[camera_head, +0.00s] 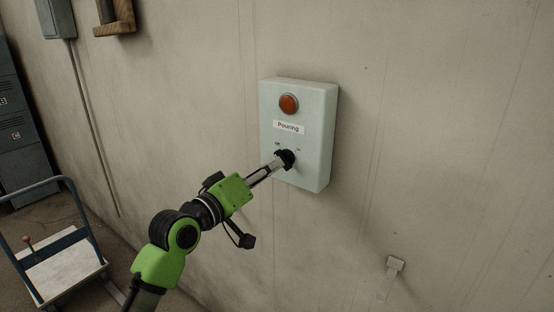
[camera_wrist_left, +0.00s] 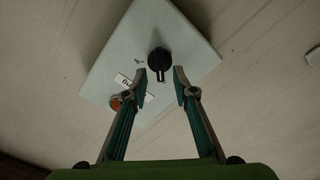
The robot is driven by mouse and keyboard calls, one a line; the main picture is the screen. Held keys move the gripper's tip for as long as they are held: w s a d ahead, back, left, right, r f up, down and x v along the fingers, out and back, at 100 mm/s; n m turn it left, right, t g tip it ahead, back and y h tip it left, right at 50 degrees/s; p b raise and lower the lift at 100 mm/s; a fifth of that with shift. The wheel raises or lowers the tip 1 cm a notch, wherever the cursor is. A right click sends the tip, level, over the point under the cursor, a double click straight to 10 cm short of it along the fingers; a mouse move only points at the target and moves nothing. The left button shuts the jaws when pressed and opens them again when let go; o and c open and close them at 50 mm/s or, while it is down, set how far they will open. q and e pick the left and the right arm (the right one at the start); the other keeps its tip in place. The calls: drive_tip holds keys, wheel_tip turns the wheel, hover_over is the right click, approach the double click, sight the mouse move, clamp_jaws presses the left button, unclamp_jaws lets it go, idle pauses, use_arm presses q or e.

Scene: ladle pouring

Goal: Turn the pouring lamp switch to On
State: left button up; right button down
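The pouring switch box (camera_head: 314,165) is a pale box on the wall, and it also fills the upper middle of the left wrist view (camera_wrist_left: 190,45). It has an orange lamp (camera_head: 289,104) at the top, a "Pouring" label (camera_head: 289,127) and a black rotary knob (camera_head: 286,157) below. In the left wrist view the knob (camera_wrist_left: 160,60) sits just beyond the fingertips. My left gripper (camera_wrist_left: 166,84) is open, with its fingers either side of the knob's pointer end. I cannot tell whether they touch it. The small position marks beside the knob are too small to read. My right gripper is not in view.
A grey box with a conduit (camera_head: 55,18) and a wooden bracket (camera_head: 115,18) are on the wall at upper left. A cart (camera_head: 65,265) and grey lockers (camera_head: 15,130) stand at left. A small wall fitting (camera_head: 395,264) is at lower right. The wall around the box is clear.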

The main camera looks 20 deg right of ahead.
sight(284, 159)
use_arm(q)
drive_tip(key=x, duration=0.3)
drive_tip(key=shift+w+d+p, duration=0.3)
drive_tip(key=shift+p, duration=0.1)
clamp_jaws()
